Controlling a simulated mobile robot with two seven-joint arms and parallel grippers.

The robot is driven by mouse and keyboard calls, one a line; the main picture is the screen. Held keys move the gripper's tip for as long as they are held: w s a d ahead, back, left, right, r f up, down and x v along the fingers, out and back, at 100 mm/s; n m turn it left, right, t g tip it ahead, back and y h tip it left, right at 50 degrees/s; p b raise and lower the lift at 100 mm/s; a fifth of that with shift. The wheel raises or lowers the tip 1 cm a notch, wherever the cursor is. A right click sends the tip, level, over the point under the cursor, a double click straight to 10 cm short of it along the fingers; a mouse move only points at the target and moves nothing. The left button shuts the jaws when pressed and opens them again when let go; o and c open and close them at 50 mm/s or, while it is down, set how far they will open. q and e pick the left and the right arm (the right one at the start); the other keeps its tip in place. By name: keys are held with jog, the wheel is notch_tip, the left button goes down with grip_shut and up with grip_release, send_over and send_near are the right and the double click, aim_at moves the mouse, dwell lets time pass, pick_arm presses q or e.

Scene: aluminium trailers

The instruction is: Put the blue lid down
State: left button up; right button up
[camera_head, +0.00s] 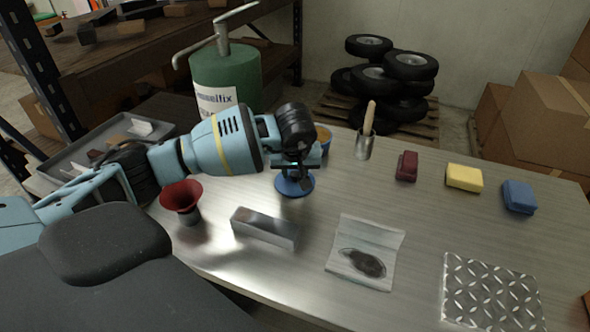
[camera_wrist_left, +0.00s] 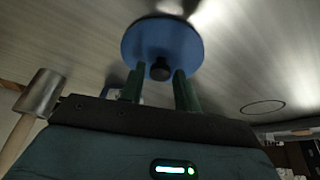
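The blue lid (camera_head: 294,184) is a round disc beside the metal bar. It appears to lie flat on the metal table (camera_head: 300,208), though its contact is partly hidden. My left gripper (camera_head: 296,166) is right above it, fingers pointing down. In the left wrist view the blue lid (camera_wrist_left: 162,40) has a dark knob (camera_wrist_left: 160,70) at its middle. The fingers of my left gripper (camera_wrist_left: 160,82) stand apart on either side of the knob, with a small gap showing. My right gripper is not in view.
A blue tin with an orange top (camera_head: 324,138) stands behind the gripper. Bare table lies right of the lid.

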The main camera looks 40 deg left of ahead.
pick_arm(q)
jog(key=shift+o, duration=1)
jog(key=shift+r, duration=0.2)
jog(key=v, duration=1.2)
jog(key=shift+p, duration=0.35)
jog(key=shift+w, duration=0.1)
